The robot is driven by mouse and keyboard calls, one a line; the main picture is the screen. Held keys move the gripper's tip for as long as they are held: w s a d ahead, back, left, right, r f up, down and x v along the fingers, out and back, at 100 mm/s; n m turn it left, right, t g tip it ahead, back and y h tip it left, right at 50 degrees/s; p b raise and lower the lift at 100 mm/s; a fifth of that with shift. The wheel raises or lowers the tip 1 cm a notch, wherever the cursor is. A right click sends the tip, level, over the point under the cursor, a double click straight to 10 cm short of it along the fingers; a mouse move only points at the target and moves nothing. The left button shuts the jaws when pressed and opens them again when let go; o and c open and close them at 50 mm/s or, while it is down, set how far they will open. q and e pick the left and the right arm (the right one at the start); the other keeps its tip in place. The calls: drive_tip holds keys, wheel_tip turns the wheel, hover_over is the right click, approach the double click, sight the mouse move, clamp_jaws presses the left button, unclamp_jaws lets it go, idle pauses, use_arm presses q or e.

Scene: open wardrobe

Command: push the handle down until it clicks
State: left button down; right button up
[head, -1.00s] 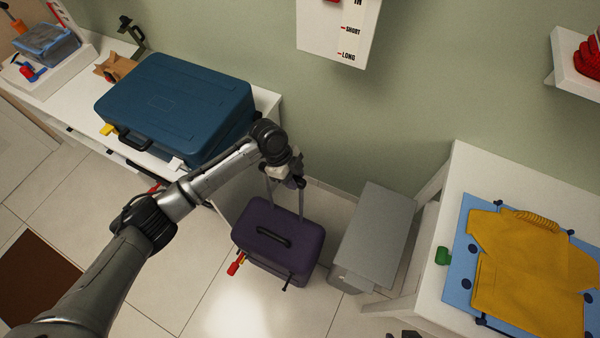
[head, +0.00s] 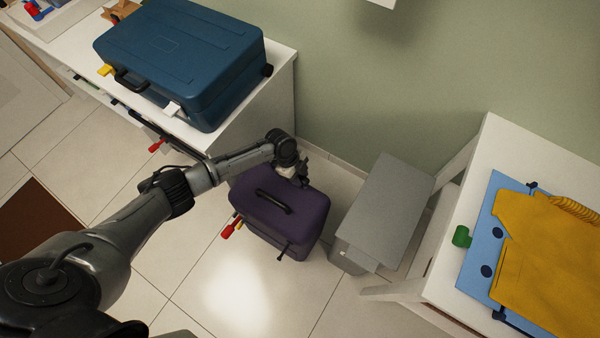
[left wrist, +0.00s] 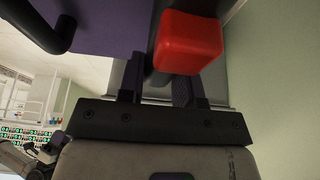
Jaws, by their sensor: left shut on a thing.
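The purple suitcase (head: 285,215) stands on the floor with a black carry grip (head: 273,202) on its top face. It also shows in the left wrist view (left wrist: 105,30). My left gripper (head: 302,178) is low at the suitcase's back top edge, shut on the pull handle. The handle's rods do not show in the head view now, and my gripper and wrist cover that spot. In the left wrist view, a red block (left wrist: 188,42) is just beyond my fingers; I cannot tell what it belongs to. I cannot see a click or latch. My right gripper is not in view.
A grey box (head: 382,210) stands close to the right of the suitcase. A white bench with a blue case (head: 185,60) is at the left. A white table with a yellow garment (head: 545,255) is at the right. The floor in front of the suitcase is clear.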

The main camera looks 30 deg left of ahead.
use_arm(q)
drive_tip(key=shift+s+a+f, duration=0.15)
drive_tip(key=shift+f, duration=0.65)
drive_tip(key=c, duration=1.3)
unclamp_jaws()
drive_tip(key=o, duration=0.5)
drive_tip(key=shift+r, duration=0.1)
drive_tip(key=shift+r, duration=0.15)
drive_tip(key=shift+r, duration=0.25)
drive_tip(key=p+v, duration=0.3)
drive_tip(key=v, duration=0.8)
drive_tip(key=shift+a+r, duration=0.1)
drive_tip(key=shift+r, duration=0.05)
drive_tip(key=shift+p+v, duration=0.4)
drive_tip(key=shift+v, duration=0.45)
